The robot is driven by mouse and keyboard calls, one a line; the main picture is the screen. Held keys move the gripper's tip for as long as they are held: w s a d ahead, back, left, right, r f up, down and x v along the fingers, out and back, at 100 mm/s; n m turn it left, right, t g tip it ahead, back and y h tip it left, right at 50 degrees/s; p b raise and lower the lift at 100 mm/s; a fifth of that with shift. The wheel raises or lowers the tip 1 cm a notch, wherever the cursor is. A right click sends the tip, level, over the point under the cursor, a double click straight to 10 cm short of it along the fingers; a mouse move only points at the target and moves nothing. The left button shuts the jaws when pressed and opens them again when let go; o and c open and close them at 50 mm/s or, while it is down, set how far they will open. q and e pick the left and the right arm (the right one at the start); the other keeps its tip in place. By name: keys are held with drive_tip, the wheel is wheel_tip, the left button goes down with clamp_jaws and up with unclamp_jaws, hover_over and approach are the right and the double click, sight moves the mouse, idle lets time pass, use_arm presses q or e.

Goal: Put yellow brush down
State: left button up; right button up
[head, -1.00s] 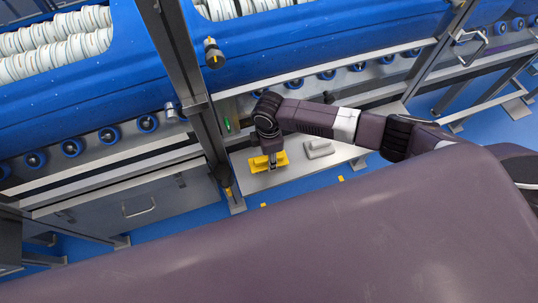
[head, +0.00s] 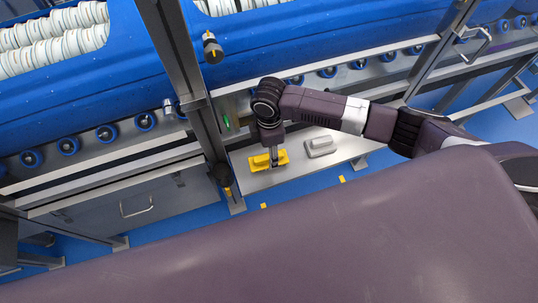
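The yellow brush (head: 283,158) lies on the light grey shelf (head: 258,186), near its left end. The fingertips overlap the brush in the picture. They are too small to show whether they are open, shut or touching it. My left gripper is not in view.
A grey brush-like block (head: 320,147) lies on the shelf to the right of the yellow brush. A dark metal post (head: 196,95) stands just left of the shelf. Blue tub carriers (head: 300,40) with white rolls run behind.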

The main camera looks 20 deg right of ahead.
drive_tip(key=shift+r, duration=1.85)
drive_tip(key=shift+s, duration=0.1)
